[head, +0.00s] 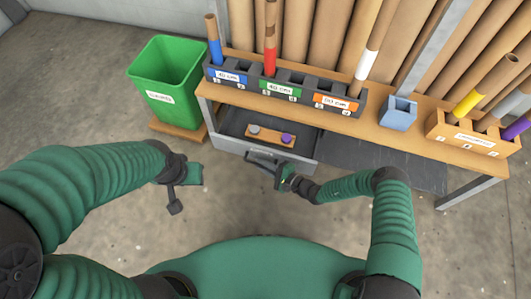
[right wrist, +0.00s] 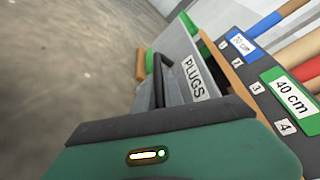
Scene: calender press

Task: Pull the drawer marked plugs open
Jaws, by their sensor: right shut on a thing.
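The drawer (head: 228,147) under the bench is pulled out, and its inside shows in the head view. In the right wrist view its grey front (right wrist: 180,85) carries a label reading PLUGS (right wrist: 194,78). A dark bar handle (right wrist: 158,82) stands on that front. My right gripper (head: 267,162) is at the handle and shut on it; its fingertips are hard to see in both views. My left gripper (head: 181,190) is empty over the floor at left, its fingers apart.
A wooden block with a grey and a purple plug (head: 287,138) lies in the drawer. A green bin (head: 168,85) stands left of the bench (head: 390,130). Racks with coloured tubes and a blue holder (head: 398,110) stand on the bench. The floor in front is clear.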

